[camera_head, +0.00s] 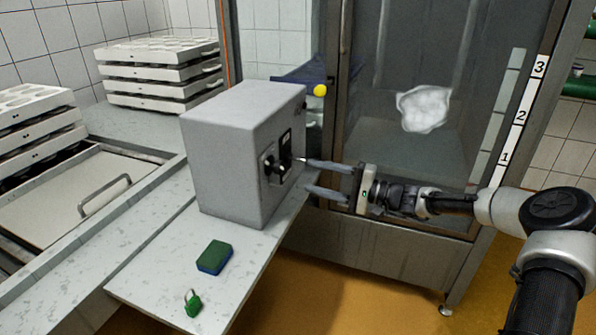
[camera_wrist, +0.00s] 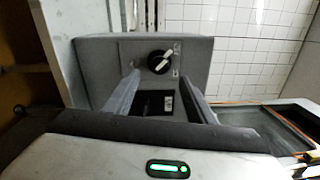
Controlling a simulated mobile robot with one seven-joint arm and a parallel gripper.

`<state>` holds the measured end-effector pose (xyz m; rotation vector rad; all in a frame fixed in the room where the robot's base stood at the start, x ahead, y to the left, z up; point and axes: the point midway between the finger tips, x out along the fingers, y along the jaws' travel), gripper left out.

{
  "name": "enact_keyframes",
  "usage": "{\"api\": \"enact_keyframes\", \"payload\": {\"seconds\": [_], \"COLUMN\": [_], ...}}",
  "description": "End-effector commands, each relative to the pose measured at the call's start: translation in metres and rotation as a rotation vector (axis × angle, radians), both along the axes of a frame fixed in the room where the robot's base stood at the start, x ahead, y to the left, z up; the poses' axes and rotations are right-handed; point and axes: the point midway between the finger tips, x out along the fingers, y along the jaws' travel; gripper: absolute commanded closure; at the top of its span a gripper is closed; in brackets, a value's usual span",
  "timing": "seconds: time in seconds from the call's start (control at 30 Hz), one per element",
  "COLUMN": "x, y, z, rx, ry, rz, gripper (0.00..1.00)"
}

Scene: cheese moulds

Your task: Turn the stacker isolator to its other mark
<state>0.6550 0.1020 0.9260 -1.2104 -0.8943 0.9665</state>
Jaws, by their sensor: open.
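The stacker isolator is a black rotary knob (camera_head: 274,166) on the side face of a grey box (camera_head: 222,165) in the head view. In the wrist view the knob (camera_wrist: 160,62) has a white pointer bar tilted from lower left to upper right. Small pale marks sit on the plate around it, too small to read. My gripper (camera_head: 305,174) is open and empty, its fingers pointing at the knob's face from the right, apart from it. In the wrist view the gripper (camera_wrist: 159,77) has its fingertips either side of and just below the knob.
A green and blue sponge (camera_head: 214,257) and a green padlock (camera_head: 193,303) lie on the pale counter (camera_head: 150,265) in front of the box. A glass-doored cabinet (camera_head: 400,150) stands close behind my gripper. White mould stacks (camera_head: 160,72) stand at the back left.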

Motion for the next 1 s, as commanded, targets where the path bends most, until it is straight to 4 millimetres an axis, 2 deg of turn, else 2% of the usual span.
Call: {"api": "enact_keyframes", "payload": {"seconds": [0.03,0.2,0.43,0.6,0.87,0.93,1.0], "x": [-0.004,-0.017,-0.029,-0.032,-0.032,-0.034,-0.041], "y": [-0.014,-0.050,-0.080,-0.086,-0.086,-0.081,-0.069], "z": [0.000,-0.002,-0.004,-0.004,-0.004,-0.004,-0.003], "rx": [-0.001,-0.001,-0.001,0.000,-0.002,-0.017,-0.060], "ry": [0.002,0.001,0.000,0.000,0.001,0.001,0.004], "rz": [-0.005,-0.004,-0.001,0.000,0.001,0.014,0.053], "gripper": [0.49,0.49,0.49,0.49,0.49,0.49,0.49]}}
